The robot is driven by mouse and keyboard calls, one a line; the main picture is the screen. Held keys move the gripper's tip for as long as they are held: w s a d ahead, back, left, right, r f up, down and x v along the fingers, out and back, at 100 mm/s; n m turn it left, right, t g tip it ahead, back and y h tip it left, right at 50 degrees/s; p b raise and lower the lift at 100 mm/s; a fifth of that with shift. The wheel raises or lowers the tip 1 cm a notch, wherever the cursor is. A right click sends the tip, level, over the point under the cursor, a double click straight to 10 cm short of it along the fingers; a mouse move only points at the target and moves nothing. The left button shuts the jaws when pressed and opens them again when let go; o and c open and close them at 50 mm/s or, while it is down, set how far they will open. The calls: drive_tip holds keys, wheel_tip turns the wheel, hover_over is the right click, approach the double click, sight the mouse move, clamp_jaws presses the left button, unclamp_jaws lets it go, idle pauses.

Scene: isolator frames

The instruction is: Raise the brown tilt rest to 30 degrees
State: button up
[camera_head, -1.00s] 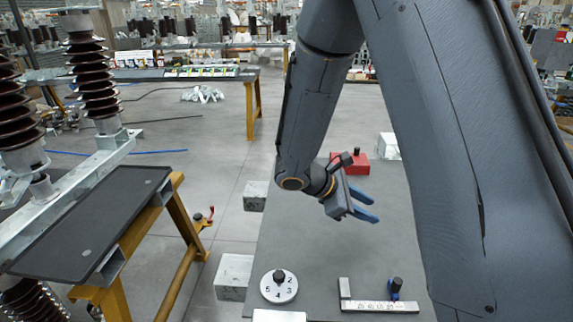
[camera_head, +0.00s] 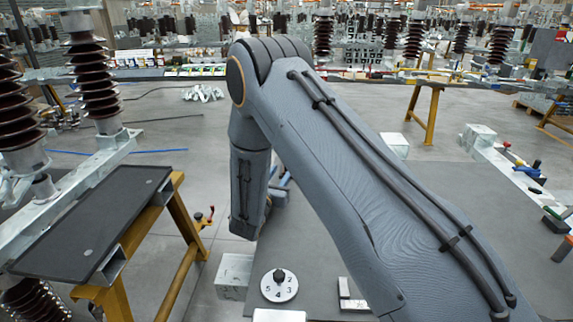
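I cannot make out a brown tilt rest in the current head view; my arm covers much of the grey table (camera_head: 310,262). My gripper (camera_head: 284,181) is mostly hidden behind my forearm, over the far left part of the table. Only bits of its blue fingers show, and the gap between them cannot be read. No held object is visible.
A white numbered dial (camera_head: 279,286) with a black knob is at the table's front left. A metal block (camera_head: 235,276) stands at the left edge. Small coloured parts (camera_head: 530,172) line the right side. A black-topped bench (camera_head: 95,220) is at left.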

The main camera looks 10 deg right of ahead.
drive_tip(key=p+x, duration=0.1)
drive_tip(key=x, duration=0.5)
drive_tip(key=shift+w+d, duration=0.2)
drive_tip(key=shift+w, duration=0.1)
clamp_jaws()
